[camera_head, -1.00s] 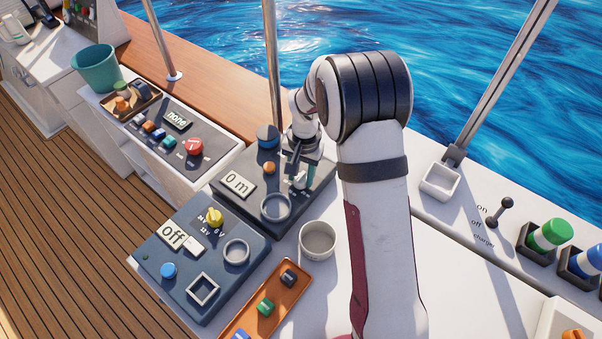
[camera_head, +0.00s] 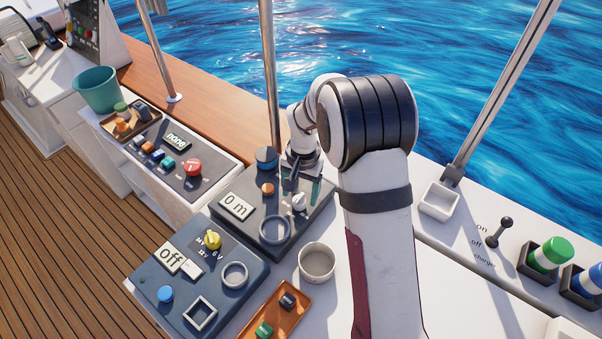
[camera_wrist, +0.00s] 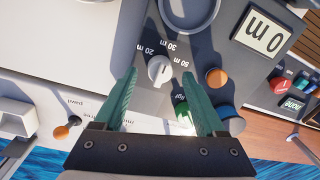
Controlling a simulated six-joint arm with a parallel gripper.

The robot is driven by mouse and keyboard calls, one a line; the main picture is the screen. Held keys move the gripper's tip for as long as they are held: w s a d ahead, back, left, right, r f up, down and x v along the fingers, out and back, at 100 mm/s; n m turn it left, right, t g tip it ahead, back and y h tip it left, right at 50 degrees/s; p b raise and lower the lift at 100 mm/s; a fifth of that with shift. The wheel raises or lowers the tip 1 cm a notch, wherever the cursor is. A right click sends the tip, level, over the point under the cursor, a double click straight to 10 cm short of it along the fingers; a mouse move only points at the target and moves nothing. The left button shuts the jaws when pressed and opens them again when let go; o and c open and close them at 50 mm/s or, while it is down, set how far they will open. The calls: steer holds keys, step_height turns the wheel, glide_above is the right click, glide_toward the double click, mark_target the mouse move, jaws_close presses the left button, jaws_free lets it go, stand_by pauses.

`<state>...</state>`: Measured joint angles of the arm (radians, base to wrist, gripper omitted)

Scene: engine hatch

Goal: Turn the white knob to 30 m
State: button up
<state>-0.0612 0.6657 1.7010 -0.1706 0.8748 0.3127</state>
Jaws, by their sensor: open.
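The white knob (camera_wrist: 160,70) sits on the dark panel with labels 20 m, 30 m and 50 m around it, upside down in the wrist view. It also shows in the head view (camera_head: 299,202). My gripper (camera_wrist: 160,78) is open, its two green fingers on either side of the knob in the picture, with a gap to each. Whether the fingertips are down at the knob's height I cannot tell. The panel's display (camera_head: 236,206) reads 0 m. It also shows in the wrist view (camera_wrist: 264,29). The knob's exact pointing is too small to tell.
Beside the knob are a grey ring (camera_head: 274,229), an orange button (camera_head: 268,189) and a blue round knob (camera_head: 266,158). A green part (camera_wrist: 181,109) lies between my fingers' bases in the wrist view. A white cup (camera_head: 317,263) stands in front of the panel.

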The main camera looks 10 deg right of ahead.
mark_target(302, 202)
step_height(302, 202, up, 14)
steer(key=shift+s+d, duration=0.15)
steer(key=shift+d, duration=0.1)
steer(key=shift+f, duration=0.1)
steer(key=s+y, duration=0.1)
steer(key=s, duration=2.9)
steer(key=shift+a+r, duration=0.2)
steer(key=shift+r, duration=0.1)
steer(key=shift+w, duration=0.1)
